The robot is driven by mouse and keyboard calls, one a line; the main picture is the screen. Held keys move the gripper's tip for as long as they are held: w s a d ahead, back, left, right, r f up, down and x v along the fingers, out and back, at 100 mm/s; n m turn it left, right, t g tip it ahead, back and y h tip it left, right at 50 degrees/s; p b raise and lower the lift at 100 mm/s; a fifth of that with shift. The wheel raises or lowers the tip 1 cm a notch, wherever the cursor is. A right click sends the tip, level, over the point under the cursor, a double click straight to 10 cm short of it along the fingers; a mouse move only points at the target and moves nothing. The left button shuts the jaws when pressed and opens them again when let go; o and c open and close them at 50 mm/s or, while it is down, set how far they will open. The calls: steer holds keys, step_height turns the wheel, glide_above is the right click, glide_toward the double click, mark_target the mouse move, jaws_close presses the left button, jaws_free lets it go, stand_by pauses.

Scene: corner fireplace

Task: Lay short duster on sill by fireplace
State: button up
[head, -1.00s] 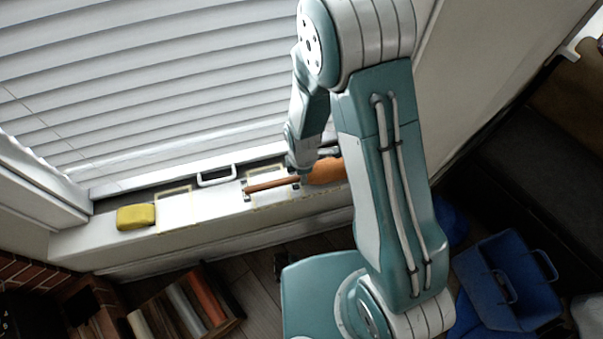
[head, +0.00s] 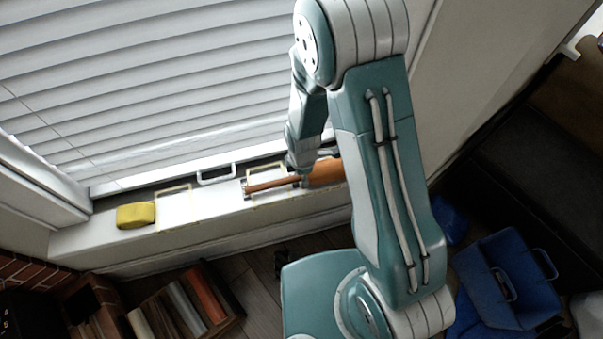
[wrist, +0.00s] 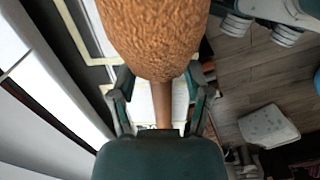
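The short duster has a brown-orange textured head (head: 325,173) and a thin wooden handle (head: 270,184). It lies along the white sill (head: 215,222), handle to the left, across a yellow-outlined patch. Whether its whole length touches the sill cannot be told. My gripper (head: 299,179) is at the duster, where handle meets head. In the wrist view, my gripper's fingers (wrist: 160,92) stand apart on both sides of the handle (wrist: 163,112), with gaps visible. The duster head (wrist: 155,35) fills the top middle there. My arm hides part of the duster head in the head view.
A yellow sponge (head: 136,215) sits on the sill's left, beside another yellow-outlined patch (head: 174,209). A white window handle (head: 216,174) and blinds (head: 150,80) stand behind. Below are a crate of books (head: 185,308) and a blue caddy (head: 508,280) on the floor.

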stand_by(0.3)
step_height(320, 180, up, 12)
stand_by(0.5)
steer(key=s+d+r+m+t, duration=0.1)
steer(key=d+r+m, duration=0.2)
steer(key=r+m, duration=0.3)
steer(key=s+d+r+m+t, duration=0.2)
steer(key=d+r+m, duration=0.1)
steer(key=r, duration=0.6)
steer(key=s+d+r+m+t, duration=0.2)
steer(key=s+d+r+m, duration=0.3)
steer(key=s+r+m, duration=0.4)
steer(key=shift+s+d+r+m+t, duration=0.3)
steer(key=shift+d+r+m, duration=0.1)
steer(key=shift+m, duration=0.7)
